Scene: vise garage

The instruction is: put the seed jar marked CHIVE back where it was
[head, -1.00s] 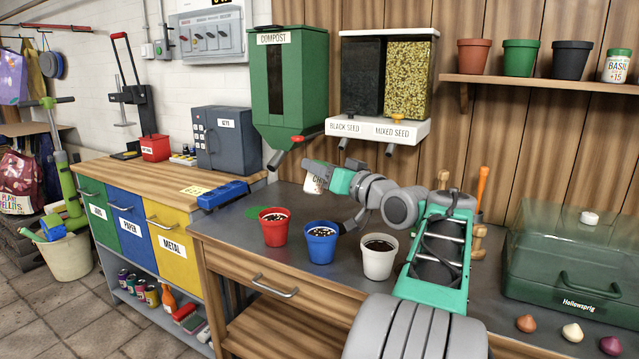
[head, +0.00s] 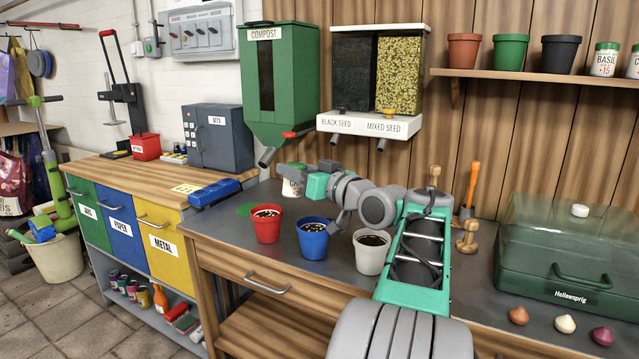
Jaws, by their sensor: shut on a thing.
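The seed jar (head: 291,186), white with a green lid, is in my gripper (head: 308,184), left of my arm and below the compost dispenser. My gripper is shut on it. The jar looks near upright; its label is not readable, and whether its base touches the bench is unclear. On the wall shelf (head: 540,80) at the upper right, a jar marked BASIL (head: 604,65) stands beside a black pot (head: 560,57). Another jar (head: 635,67) is cut off by the right picture edge.
Red (head: 267,227), blue (head: 312,240) and white (head: 370,254) pots stand on the bench (head: 345,285) in front of my arm. A green disc (head: 246,209) lies behind the red pot. A green clear-lidded case (head: 570,240) stands right. Seed dispensers (head: 375,75) hang above.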

